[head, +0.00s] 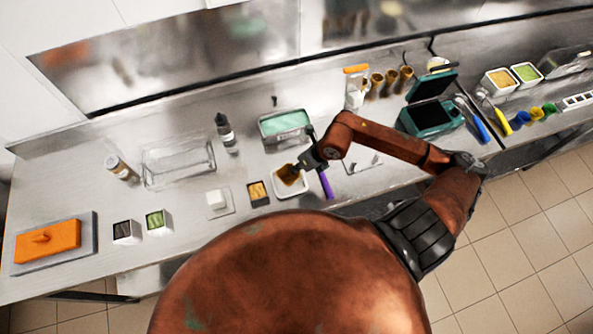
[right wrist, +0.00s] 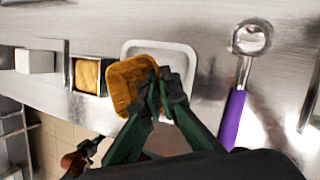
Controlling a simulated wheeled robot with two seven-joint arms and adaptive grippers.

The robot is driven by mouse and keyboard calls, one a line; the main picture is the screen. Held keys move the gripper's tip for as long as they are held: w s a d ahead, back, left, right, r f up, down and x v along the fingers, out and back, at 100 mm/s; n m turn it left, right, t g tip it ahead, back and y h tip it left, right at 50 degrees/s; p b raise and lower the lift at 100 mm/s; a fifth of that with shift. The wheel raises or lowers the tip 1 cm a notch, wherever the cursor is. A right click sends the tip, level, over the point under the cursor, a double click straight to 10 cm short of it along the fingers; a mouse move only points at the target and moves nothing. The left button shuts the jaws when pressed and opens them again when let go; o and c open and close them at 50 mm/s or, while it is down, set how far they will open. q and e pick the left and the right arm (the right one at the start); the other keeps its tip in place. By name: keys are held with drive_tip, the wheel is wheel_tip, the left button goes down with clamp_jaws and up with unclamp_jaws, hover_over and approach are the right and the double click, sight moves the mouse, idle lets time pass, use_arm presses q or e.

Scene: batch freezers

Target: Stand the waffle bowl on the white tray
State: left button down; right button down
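The waffle bowl (right wrist: 128,82) is a golden-brown, square-edged bowl. My right gripper (right wrist: 163,88) is shut on its rim in the right wrist view. In the head view the bowl (head: 289,174) shows at the fingertips of the right gripper (head: 302,166), over the white tray (head: 305,185). The tray's pale rim also shows behind the bowl in the right wrist view (right wrist: 190,54). I cannot tell whether the bowl touches the tray.
A purple-handled scoop (head: 326,184) lies right of the tray. A small dark container with golden contents (head: 258,193) stands on its left, and a teal-filled metal pan (head: 286,126) behind.

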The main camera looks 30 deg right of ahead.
wheel_tip(320, 180, down, 3)
drive_tip(key=shift+w+f+p, duration=0.1)
drive_tip(key=shift+p, duration=0.5)
drive_tip(key=shift+f, duration=0.1)
drive_tip(key=c, duration=2.7)
unclamp_jaws()
drive_tip(key=shift+f, duration=0.1)
drive_tip(key=shift+o, duration=1.4)
drive_tip(key=shift+d, duration=0.1)
drive_tip(key=b+v, duration=0.2)
drive_tip(key=v, duration=1)
